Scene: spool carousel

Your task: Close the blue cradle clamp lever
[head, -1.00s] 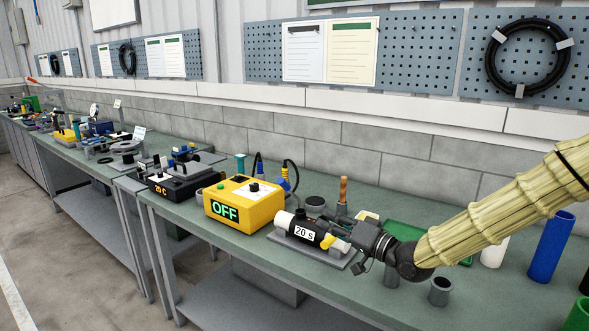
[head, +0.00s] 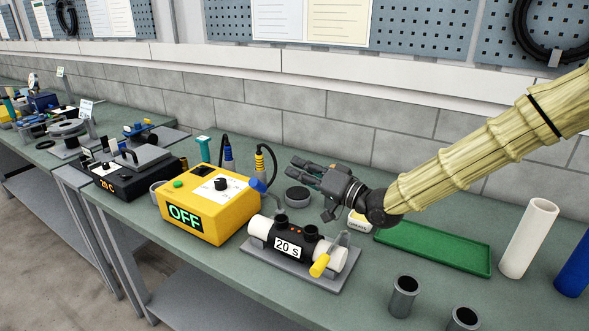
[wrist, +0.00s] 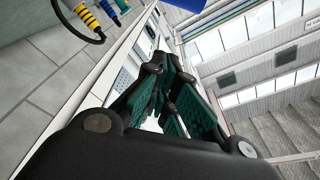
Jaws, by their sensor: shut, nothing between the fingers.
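The blue cradle clamp lever (head: 258,185) has a blue grip on a thin grey arm. It stands raised and tilted at the left end of the grey cradle (head: 262,268). The cradle holds a white pipe (head: 258,227) with a black "20 s" coupling (head: 301,243). The yellow lever (head: 320,266) lies low at the right end. My gripper (head: 293,166) is shut and empty, above and behind the cradle, to the right of the blue lever and apart from it. In the wrist view its fingers (wrist: 165,95) are together. A cropped blue shape shows at that view's top edge; I cannot tell what it is.
A yellow box (head: 208,203) reading OFF stands left of the cradle, with cabled plugs (head: 260,162) behind it. A dark round cup (head: 297,197) sits behind the cradle. A green tray (head: 432,247), a white tube (head: 529,238) and grey cups (head: 404,297) are to the right.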

